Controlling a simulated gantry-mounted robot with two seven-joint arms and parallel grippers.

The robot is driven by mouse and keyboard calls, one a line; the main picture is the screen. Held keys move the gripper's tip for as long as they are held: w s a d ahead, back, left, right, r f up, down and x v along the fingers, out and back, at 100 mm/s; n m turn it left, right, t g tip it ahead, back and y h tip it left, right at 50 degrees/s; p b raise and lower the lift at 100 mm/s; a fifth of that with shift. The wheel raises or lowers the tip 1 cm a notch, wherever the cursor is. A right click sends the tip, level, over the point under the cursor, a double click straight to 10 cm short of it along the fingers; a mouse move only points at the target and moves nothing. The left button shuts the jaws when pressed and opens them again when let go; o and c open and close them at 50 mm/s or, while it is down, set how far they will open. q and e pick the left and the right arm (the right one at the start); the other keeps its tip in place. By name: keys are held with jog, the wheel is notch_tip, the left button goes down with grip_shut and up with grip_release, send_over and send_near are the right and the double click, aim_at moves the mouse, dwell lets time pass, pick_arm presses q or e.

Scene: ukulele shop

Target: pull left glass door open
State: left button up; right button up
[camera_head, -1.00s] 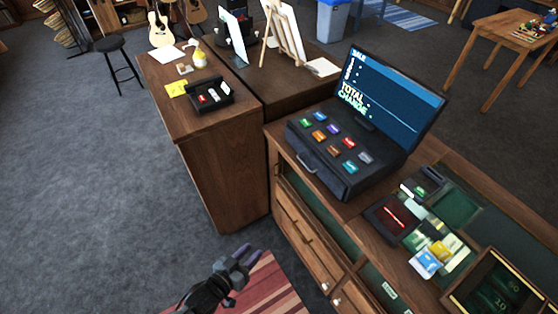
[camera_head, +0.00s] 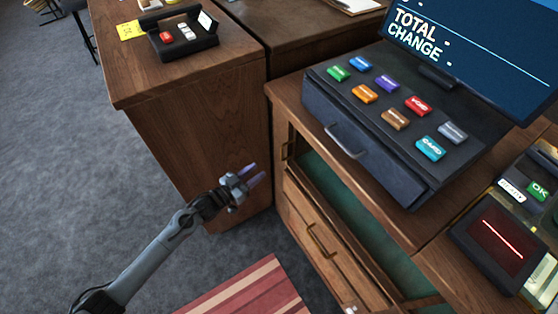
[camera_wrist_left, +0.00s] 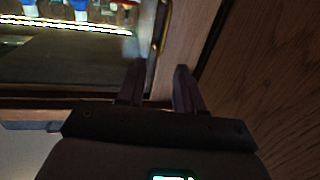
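The left glass door (camera_head: 345,215) is a teal-looking pane below the cash register, in the wooden counter front. A small brass handle (camera_head: 288,150) stands near its left edge. My left gripper (camera_head: 256,174) is just left of the handle, with its two purple-grey fingers apart and nothing between them. In the left wrist view, the open fingers (camera_wrist_left: 158,80) point toward the counter's wooden frame. The brass handle (camera_wrist_left: 163,28) rises just beyond them, and the dark glass pane (camera_wrist_left: 70,62) lies to its left. I see no contact with the handle.
A brown wooden cabinet side (camera_head: 205,140) stands close behind my left gripper. A drawer with a brass pull (camera_head: 320,240) is below the door. The black cash register (camera_head: 390,120) sits on the counter above. A striped rug (camera_head: 250,290) lies on the open grey floor.

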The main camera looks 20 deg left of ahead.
pick_arm(q)
jog(key=b+x, duration=0.4)
jog(key=x, duration=0.7)
jog(key=shift+w+b, duration=0.35)
jog(key=shift+w, duration=0.05)
pick_arm(e)
jog(key=shift+f, duration=2.8)
pick_arm(q)
jog(key=shift+c, duration=0.3)
grip_shut()
